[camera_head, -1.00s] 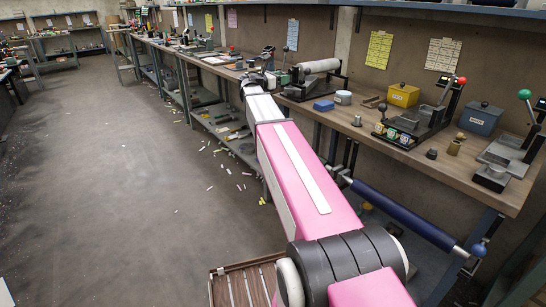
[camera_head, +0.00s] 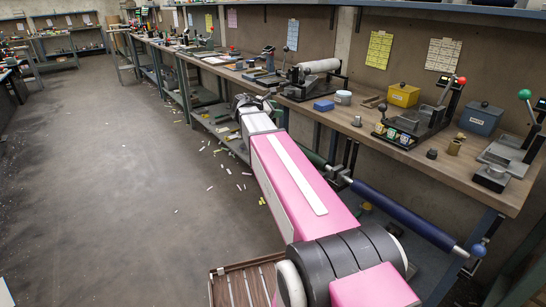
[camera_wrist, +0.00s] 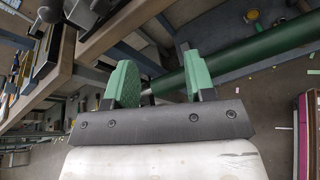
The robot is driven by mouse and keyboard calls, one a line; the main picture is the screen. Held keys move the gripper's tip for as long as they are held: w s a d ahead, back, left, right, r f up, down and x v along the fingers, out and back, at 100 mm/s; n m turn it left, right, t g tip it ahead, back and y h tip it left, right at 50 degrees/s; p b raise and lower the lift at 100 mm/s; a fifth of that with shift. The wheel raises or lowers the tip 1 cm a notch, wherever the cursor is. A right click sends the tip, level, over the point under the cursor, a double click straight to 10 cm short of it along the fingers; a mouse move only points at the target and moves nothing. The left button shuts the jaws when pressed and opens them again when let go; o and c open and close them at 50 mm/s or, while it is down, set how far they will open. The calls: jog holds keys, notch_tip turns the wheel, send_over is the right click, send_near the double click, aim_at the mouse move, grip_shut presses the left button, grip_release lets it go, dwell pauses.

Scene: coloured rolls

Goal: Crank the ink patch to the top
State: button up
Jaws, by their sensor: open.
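My gripper (camera_head: 256,101) is off the front of the long bench in the head view. In the wrist view its two green-padded fingers (camera_wrist: 160,82) are open, with nothing held between them. A dark green roller (camera_wrist: 250,50) runs from behind the right finger to the upper right; its near end is partly hidden by that finger. A pale roll (camera_head: 319,66) sits in a stand on the bench. I cannot make out an ink patch.
The floor (camera_head: 130,170) to the left is open, with scattered paper scraps.

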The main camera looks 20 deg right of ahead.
jog(key=s+a+f+m+g+y, duration=0.1)
jog(key=s+a+f+m+y, duration=0.1)
jog(key=s+f, duration=0.3)
jog(key=s+a+f+m+g+y, duration=0.1)
jog(key=s+f+m, duration=0.4)
jog(key=f, duration=0.7)
jog(key=shift+s+a+y, duration=0.2)
jog(key=shift+a+y, duration=0.3)
jog(key=shift+y, duration=0.8)
